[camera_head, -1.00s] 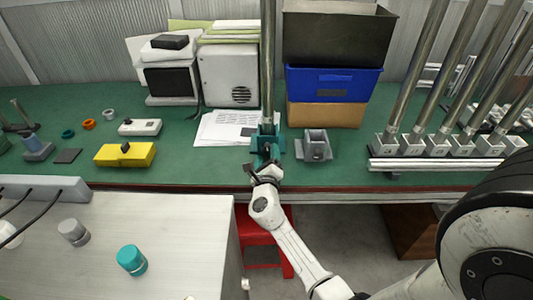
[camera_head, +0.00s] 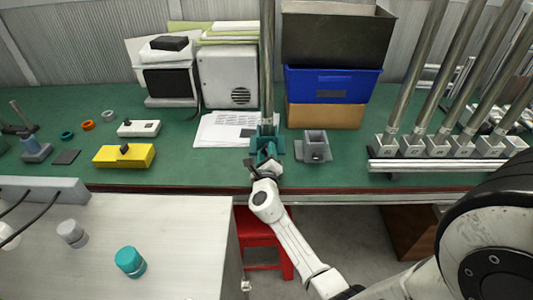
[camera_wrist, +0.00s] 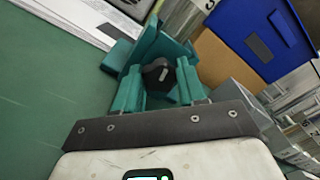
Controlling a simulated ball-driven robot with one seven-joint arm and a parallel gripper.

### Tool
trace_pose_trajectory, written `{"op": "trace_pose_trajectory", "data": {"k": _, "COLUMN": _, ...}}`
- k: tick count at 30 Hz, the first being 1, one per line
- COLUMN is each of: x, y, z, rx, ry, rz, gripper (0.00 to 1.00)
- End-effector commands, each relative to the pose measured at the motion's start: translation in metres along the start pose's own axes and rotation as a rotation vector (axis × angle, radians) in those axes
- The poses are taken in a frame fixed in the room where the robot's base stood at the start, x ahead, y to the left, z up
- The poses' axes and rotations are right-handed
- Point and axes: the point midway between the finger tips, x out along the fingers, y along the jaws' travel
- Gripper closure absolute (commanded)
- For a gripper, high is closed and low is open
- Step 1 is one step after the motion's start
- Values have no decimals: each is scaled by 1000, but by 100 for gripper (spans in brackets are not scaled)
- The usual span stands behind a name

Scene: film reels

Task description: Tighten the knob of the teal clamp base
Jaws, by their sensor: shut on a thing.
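The teal clamp base (camera_head: 268,143) stands near the front edge of the green bench, with a tall upright metal pole (camera_head: 267,60) rising from it. My gripper (camera_head: 265,166) reaches it from the front, at the bench edge. In the wrist view the teal clamp base (camera_wrist: 148,48) is close ahead, and its dark knob (camera_wrist: 158,74) faces me. My gripper (camera_wrist: 160,82) is shut on the knob, with narrow teal parts on both sides of it. Where the fingertips touch the knob is hard to make out.
A grey clamp base (camera_head: 313,146) stands close to the right. Papers (camera_head: 222,130) lie behind to the left. A blue bin (camera_head: 332,83) is at the back, and a row of poles in grey bases (camera_head: 438,145) is at right. A yellow block (camera_head: 124,155) lies left.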

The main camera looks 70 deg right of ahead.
Motion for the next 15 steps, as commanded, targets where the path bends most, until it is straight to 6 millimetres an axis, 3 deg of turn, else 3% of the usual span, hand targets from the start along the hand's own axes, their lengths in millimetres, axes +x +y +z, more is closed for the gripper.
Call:
{"op": "trace_pose_trajectory", "data": {"k": 4, "x": 0, "y": 0, "z": 0, "rx": 0, "ry": 0, "rz": 1, "gripper": 90}}
{"op": "trace_pose_trajectory", "data": {"k": 15, "x": 0, "y": 2, "z": -2, "rx": 68, "ry": 0, "rz": 1, "gripper": 90}}
